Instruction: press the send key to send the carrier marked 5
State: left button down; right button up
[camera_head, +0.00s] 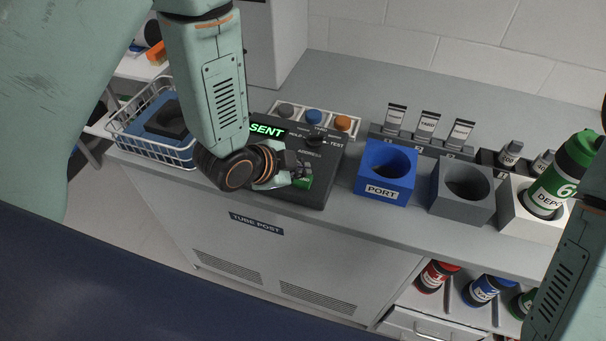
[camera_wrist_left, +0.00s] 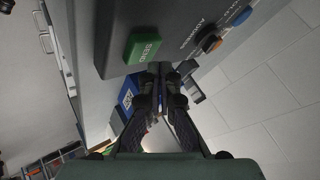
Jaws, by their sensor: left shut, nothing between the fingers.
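My left gripper (camera_head: 302,174) is shut and empty over the front of the dark control console (camera_head: 318,190). Its fingertips, also seen in the left wrist view (camera_wrist_left: 158,72), are close to the green SEND key (camera_wrist_left: 145,47). I cannot tell whether they touch it. In the head view they partly cover the key (camera_head: 303,182). The console display (camera_head: 266,130) reads SENT in green, partly hidden by my arm. A green-capped carrier (camera_head: 553,183), its mark apparently a 6, stands in the white depot block (camera_head: 519,215). I cannot make out a carrier marked 5. Dark parts at the right edge may be my right gripper.
A blue PORT block (camera_head: 371,185) with an empty hole and a grey holed block (camera_head: 456,205) stand right of the console. A white wire basket (camera_head: 128,140) is at left. Red, blue and green carriers sit on the shelf below. Labelled tags (camera_head: 427,122) stand behind the blocks.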

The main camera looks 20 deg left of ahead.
aim_at(299, 182)
pick_arm(q)
jog(key=shift+r, duration=0.1)
notch_tip(299, 182, up, 5)
jog(key=p, duration=0.4)
dwell(0.3)
dwell(0.7)
jog(key=shift+s+a+f+n, duration=0.1)
jog(key=shift+f+n, duration=0.15)
jog(key=shift+n, duration=0.25)
jog(key=s+f+n, duration=0.1)
jog(key=a+n, duration=0.1)
jog(key=s+a+f+n+g+y, duration=0.1)
jog(key=n, duration=0.1)
jog(key=shift+s+f, duration=0.3)
jog(key=shift+s, duration=0.05)
jog(key=s+a+f+n+g+y+b, duration=0.1)
jog(key=s+a+f+n+g+b, duration=0.1)
jog(key=s+f+b, duration=0.3)
jog(key=s+a+f+n+g+y+b, duration=0.1)
jog(key=s+f+n+b, duration=0.3)
jog(key=s+f, duration=0.8)
jog(key=s+a+f+n+g+y+b, duration=0.1)
jog(key=s+a+f+n+g+b, duration=0.2)
jog(key=s+f+b, duration=0.3)
jog(key=s+f+g, duration=0.1)
jog(key=s+f, duration=0.2)
jog(key=shift+s+f+n+b, duration=0.3)
jog(key=shift+s+f+b, duration=0.05)
jog(key=shift+s, duration=0.05)
